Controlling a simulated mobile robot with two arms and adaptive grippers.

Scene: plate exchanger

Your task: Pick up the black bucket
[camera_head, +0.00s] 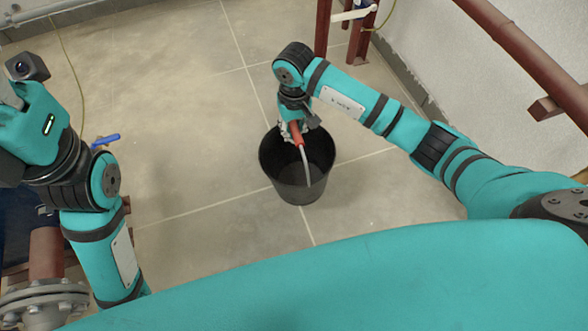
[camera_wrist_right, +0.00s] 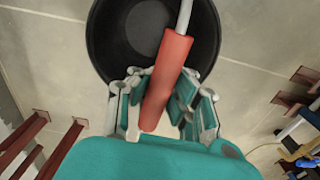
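The black bucket (camera_head: 297,180) stands upright, apparently on the tiled floor, in the middle of the head view. It also shows at the top of the right wrist view (camera_wrist_right: 112,42), its dark inside visible. A red grip (camera_head: 296,133) with a pale rod runs over its opening, apparently its handle. My right gripper (camera_head: 293,127) is over the bucket's far side. In the right wrist view its fingers (camera_wrist_right: 166,88) lie on both sides of the red grip (camera_wrist_right: 164,85) and appear closed on it. My left arm is folded at the left; its gripper fingers are not visible.
Bare tiled floor (camera_head: 190,130) surrounds the bucket. A dark red frame leg (camera_head: 322,28) stands behind it, near the white wall (camera_head: 470,60). A flanged pipe (camera_head: 45,300) and a blue valve lever (camera_head: 106,140) are at the left, beside my left arm.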

